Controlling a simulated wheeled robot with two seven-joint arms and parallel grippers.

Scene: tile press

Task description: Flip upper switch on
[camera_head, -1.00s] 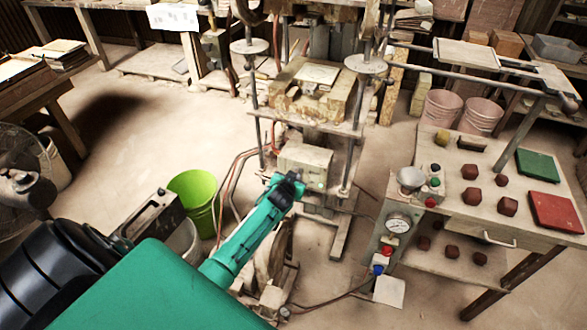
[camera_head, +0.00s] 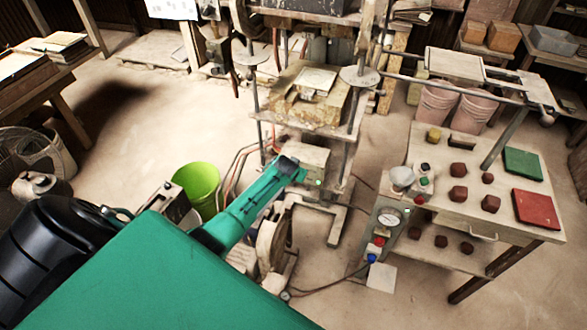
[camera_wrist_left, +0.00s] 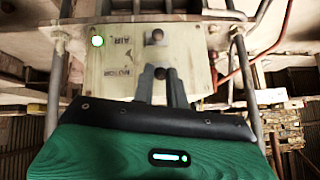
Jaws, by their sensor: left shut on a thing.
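A pale switch box (camera_head: 314,158) hangs below the press in the head view. In the left wrist view the same box (camera_wrist_left: 120,60) fills the middle, with its AIR and MOTOR labels upside down. A green light (camera_wrist_left: 97,41) glows on it. Two dark switches show there: one (camera_wrist_left: 158,37) higher in the picture beside AIR, and the upper switch (camera_wrist_left: 160,73), lower in this inverted picture, beside MOTOR. My left gripper (camera_wrist_left: 160,76) has its two fingers on either side of that upper switch, shut on it. In the head view my left gripper (camera_head: 299,172) covers part of the box.
The press frame (camera_head: 305,110) rises above the box, with posts on both sides. A green bucket (camera_head: 197,183) stands left of my arm. A table (camera_head: 465,190) with red blocks and a gauge stands at right. Hoses run beside the box.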

